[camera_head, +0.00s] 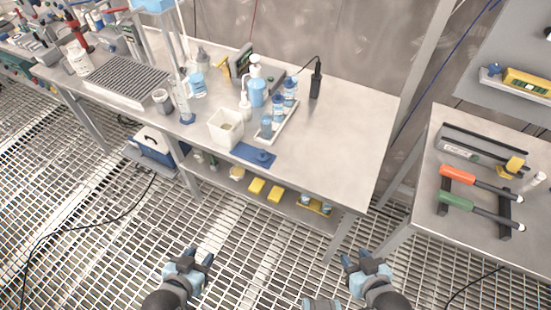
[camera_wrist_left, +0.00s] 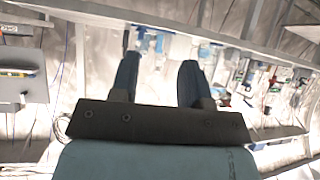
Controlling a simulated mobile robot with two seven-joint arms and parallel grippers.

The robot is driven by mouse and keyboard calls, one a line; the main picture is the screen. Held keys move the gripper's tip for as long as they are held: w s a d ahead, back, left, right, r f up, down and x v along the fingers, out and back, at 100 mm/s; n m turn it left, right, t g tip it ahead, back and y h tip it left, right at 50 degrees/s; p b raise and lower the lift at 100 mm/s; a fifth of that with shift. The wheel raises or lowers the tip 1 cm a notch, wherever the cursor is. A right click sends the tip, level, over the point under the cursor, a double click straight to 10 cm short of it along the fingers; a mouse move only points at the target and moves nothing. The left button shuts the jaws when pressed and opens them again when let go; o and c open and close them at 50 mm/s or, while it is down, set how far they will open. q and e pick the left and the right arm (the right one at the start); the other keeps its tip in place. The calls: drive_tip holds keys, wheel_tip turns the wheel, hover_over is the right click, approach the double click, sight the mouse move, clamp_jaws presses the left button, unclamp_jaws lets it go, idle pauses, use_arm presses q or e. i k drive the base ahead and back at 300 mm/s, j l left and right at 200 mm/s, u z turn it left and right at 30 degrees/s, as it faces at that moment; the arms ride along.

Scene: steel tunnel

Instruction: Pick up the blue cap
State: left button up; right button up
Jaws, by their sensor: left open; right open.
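A small round blue cap (camera_head: 263,156) appears to lie on a dark blue mat (camera_head: 246,151) near the front edge of the steel table (camera_head: 345,140). My left gripper (camera_head: 198,256) is open and empty, low in the head view, in front of the table and apart from the cap. Its two spread fingers also show in the left wrist view (camera_wrist_left: 160,75), with nothing between them. My right gripper (camera_head: 358,259) is open and empty, also in front of the table. I cannot make out the cap in the left wrist view.
A white square container (camera_head: 225,127) stands just behind the mat. A tray (camera_head: 280,122) with blue-capped bottles is behind it to the right. Yellow bins (camera_head: 266,190) sit on the lower shelf. The table's right part is clear. A second table (camera_head: 480,205) with hand tools stands at right.

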sight(263, 156)
drive_tip(key=j+z, duration=0.1)
drive_tip(key=z, duration=1.35)
drive_tip(key=k+j, duration=0.1)
drive_tip(key=j, duration=2.15)
drive_tip(key=i+z, duration=0.05)
